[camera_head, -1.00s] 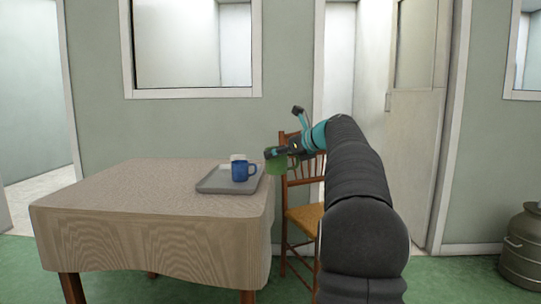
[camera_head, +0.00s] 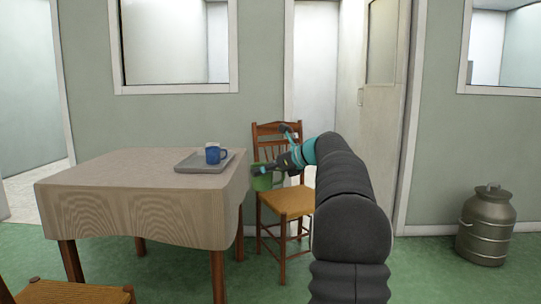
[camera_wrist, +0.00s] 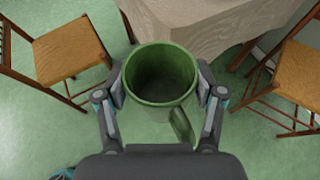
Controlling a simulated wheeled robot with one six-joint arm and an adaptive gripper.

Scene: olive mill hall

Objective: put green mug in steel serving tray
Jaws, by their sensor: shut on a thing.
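The green mug (camera_head: 262,179) is held in my gripper (camera_head: 266,170), off to the right of the table in the head view. In the wrist view the green mug (camera_wrist: 160,76) sits upright between the two fingers of my gripper (camera_wrist: 160,84), its opening facing the camera and its handle toward the lower right. The mug looks empty. The grey steel serving tray (camera_head: 186,168) lies on the table's right part in the head view. A blue mug (camera_head: 213,155) stands in the tray, with something white just behind it. The tray does not show in the wrist view.
The table (camera_head: 110,180) has a cloth and is clear on its left and middle. A wooden chair (camera_head: 287,203) stands right of the table, behind my gripper. Another chair (camera_head: 75,292) is at the lower left. A metal can (camera_head: 487,228) stands at the far right.

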